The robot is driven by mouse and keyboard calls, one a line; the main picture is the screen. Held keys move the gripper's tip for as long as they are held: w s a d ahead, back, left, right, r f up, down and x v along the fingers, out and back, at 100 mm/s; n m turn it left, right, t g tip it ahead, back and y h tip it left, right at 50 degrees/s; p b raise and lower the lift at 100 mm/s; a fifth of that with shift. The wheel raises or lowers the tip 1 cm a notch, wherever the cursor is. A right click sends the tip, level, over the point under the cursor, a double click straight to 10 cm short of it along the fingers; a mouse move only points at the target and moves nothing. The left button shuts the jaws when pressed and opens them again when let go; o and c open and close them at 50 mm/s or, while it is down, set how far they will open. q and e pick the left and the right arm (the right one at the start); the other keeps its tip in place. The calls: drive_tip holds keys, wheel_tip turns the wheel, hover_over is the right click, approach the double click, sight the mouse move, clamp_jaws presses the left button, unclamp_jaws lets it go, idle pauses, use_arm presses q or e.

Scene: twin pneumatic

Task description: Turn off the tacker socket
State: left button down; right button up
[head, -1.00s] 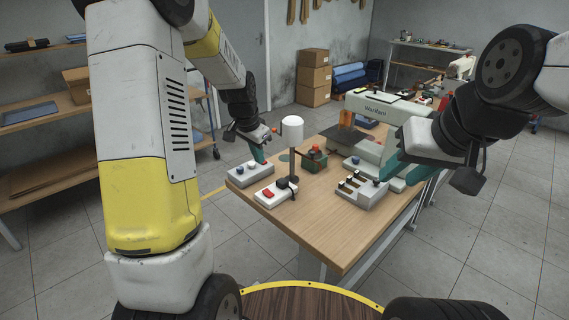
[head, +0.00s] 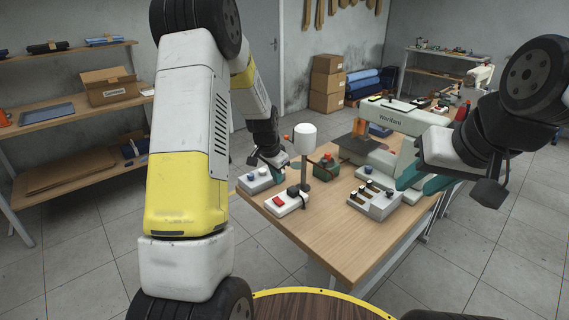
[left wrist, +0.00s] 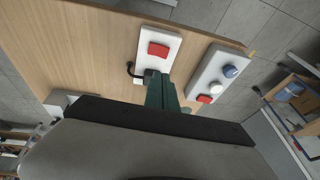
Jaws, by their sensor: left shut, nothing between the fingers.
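The socket is a white block with a red rocker switch (head: 279,202) on the near left of the table; a black plug and cable sit at its other end. In the left wrist view its red switch (left wrist: 158,50) faces the camera; I cannot tell whether it is on or off. My left gripper (head: 279,162) is shut and empty, above the table behind the socket. Its teal fingertips (left wrist: 160,78) overlap the plug end of the socket in the wrist view; contact is unclear. My right gripper (head: 422,182) appears open, near the white machine (head: 392,115).
A white box with blue, white and red buttons (left wrist: 213,82) stands beside the socket. A white cylinder on a post (head: 305,138) rises close behind the socket. A grey block with several dark pegs (head: 373,202) lies right. The table's front (head: 335,240) is clear.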

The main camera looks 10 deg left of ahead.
sight(277, 197)
use_arm(q)
drive_tip(key=x, duration=0.3)
drive_tip(key=a+x, duration=0.1)
drive_tip(key=x, duration=0.3)
drive_tip(key=shift+s+a+f, duration=0.1)
drive_tip(key=shift+a+f, duration=0.05)
drive_tip(key=shift+a, duration=0.05)
drive_tip(key=shift+a+f+g+h, duration=0.3)
drive_tip(key=shift+f+h, duration=0.1)
drive_tip(key=shift+f, duration=0.05)
drive_tip(key=shift+d, duration=0.15)
drive_tip(key=shift+s+d+r, duration=0.2)
drive_tip(key=shift+s+d, duration=0.1)
drive_tip(key=shift+d, duration=0.25)
drive_tip(key=shift+r, duration=0.1)
drive_tip(key=shift+r, duration=0.35)
drive_tip(key=w+a+v, duration=0.1)
drive_tip(key=w+v, duration=0.1)
drive_tip(key=v, duration=1)
drive_tip(key=shift+a+r, duration=0.25)
drive_tip(key=shift+r, duration=0.25)
